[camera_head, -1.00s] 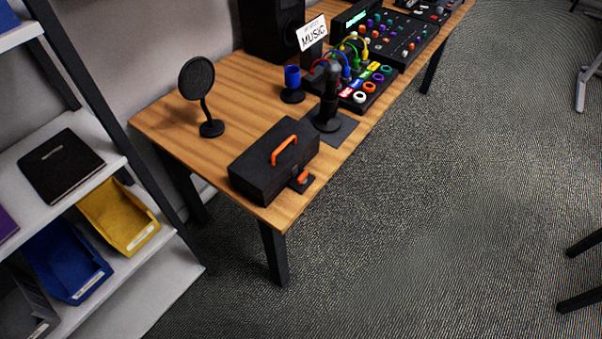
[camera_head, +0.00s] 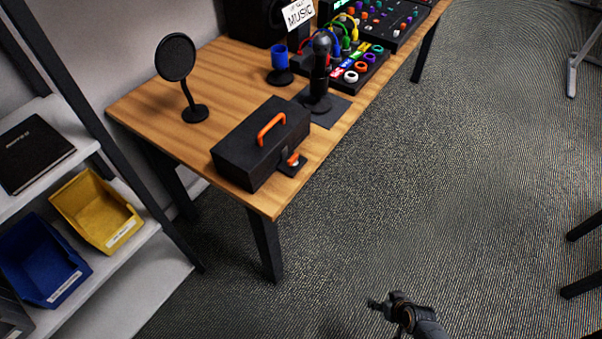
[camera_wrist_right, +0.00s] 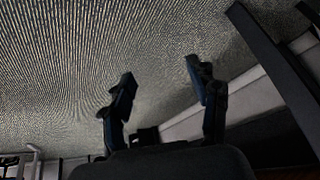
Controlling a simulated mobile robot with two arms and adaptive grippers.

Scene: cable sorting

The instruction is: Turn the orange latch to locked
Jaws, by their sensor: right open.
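The orange latch (camera_head: 294,158) is a small handle on a dark plate at the right front side of the black box (camera_head: 248,160). The box is shut, with an orange carrying handle (camera_head: 271,129) on its lid, and stands near the table's front corner. My right gripper (camera_head: 376,306) is low at the bottom of the head view, over the carpet and well apart from the latch. In the right wrist view its two fingers (camera_wrist_right: 160,75) are spread with nothing between them. My left gripper is in no view.
The wooden table (camera_head: 150,105) also holds a pop filter (camera_head: 175,60), a blue cup (camera_head: 279,58), a microphone (camera_head: 320,75) and a cable panel (camera_head: 355,70). A shelf with a yellow bin (camera_head: 98,210) and a blue bin (camera_head: 42,260) stands left.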

